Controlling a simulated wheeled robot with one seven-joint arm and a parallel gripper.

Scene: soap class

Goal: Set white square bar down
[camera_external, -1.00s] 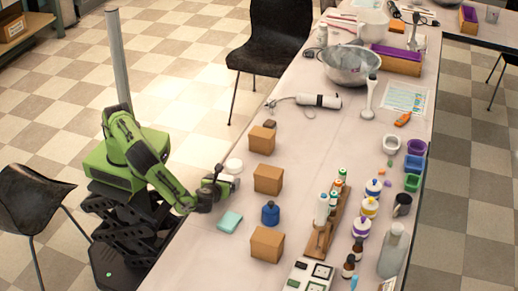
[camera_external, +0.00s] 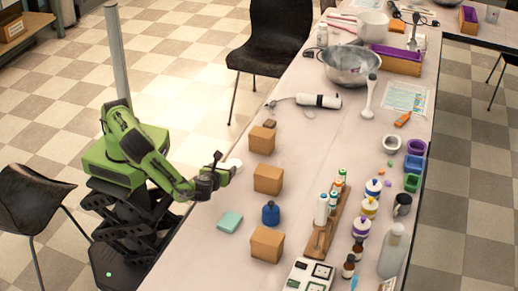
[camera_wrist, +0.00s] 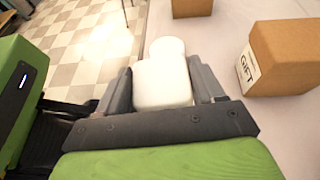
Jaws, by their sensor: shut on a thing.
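My gripper (camera_wrist: 160,88) is shut on the white square bar (camera_wrist: 162,85), with a dark finger on each side of it in the wrist view. In the external view my gripper (camera_external: 222,168) is over the table's left edge. A round white piece (camera_wrist: 168,46) shows just beyond the bar in the wrist view. In the external view a white patch (camera_external: 235,163) shows at the gripper's right; I cannot tell whether it is the bar or the round piece. The bar's underside and any gap below it are hidden.
Cardboard boxes (camera_external: 268,179) stand in a row right of my gripper; one shows a GIFT label (camera_wrist: 245,68) in the wrist view. A teal bar (camera_external: 230,222) and a blue bottle (camera_external: 270,213) are nearer.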

